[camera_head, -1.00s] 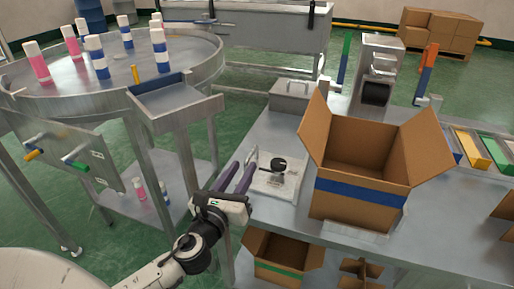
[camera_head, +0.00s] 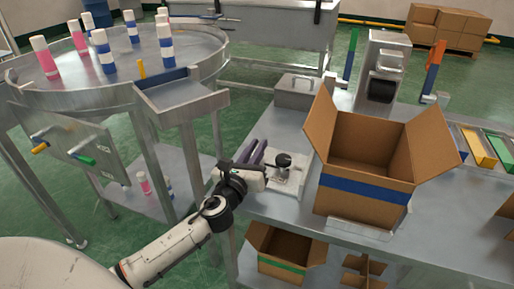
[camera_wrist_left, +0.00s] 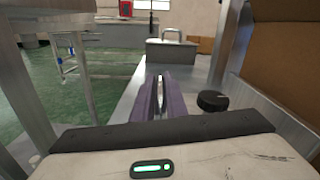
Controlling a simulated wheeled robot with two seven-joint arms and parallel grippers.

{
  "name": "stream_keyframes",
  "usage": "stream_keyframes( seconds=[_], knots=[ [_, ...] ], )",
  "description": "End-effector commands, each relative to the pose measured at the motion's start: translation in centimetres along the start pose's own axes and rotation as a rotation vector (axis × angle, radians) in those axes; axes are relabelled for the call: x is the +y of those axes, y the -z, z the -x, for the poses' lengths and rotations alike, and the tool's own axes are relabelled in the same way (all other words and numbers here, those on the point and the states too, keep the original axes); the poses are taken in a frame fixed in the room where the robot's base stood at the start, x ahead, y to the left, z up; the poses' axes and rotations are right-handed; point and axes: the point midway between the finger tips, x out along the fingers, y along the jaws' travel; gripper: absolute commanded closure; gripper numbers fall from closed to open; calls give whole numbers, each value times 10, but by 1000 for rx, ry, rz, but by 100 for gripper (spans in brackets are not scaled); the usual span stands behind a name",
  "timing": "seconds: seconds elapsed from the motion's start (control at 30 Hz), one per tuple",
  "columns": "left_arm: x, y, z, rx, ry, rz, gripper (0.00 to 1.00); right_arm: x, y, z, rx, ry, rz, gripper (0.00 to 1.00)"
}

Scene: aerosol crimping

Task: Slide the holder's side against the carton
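The open brown carton (camera_head: 364,155) with a blue band stands upright on the metal table. To its left lies a pale flat holder plate (camera_head: 291,184) carrying a black round knob (camera_head: 283,160); a strip of table shows between it and the carton. My left gripper (camera_head: 256,151) is beside the plate's left edge, its purple fingers pointing away from me. Whether the gripper touches the plate is unclear. My right gripper is out of view.
A grey lidded metal box (camera_head: 298,91) stands behind the plate. A round metal table (camera_head: 110,78) with several pink and blue-striped cans is at the left. A smaller carton (camera_head: 285,250) sits on the lower shelf. Coloured roller strips (camera_head: 478,148) lie at the right.

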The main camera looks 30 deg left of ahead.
Motion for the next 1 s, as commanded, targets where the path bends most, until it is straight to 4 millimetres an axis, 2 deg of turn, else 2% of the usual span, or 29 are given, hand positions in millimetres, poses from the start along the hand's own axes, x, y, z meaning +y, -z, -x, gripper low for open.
stream_keyframes(
  seconds=[0.3,0.6,0.87,0.9,1.0],
  knots=[
    [-4,0,0,0,1,3,100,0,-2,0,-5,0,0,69],
    [-48,9,0,1,0,7,100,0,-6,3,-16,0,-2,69],
    [-48,10,1,1,-1,5,100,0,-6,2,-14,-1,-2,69],
    [-48,10,1,1,-1,5,85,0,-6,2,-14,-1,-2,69],
    [-48,10,0,0,-1,4,71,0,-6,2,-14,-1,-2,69]
  ],
)
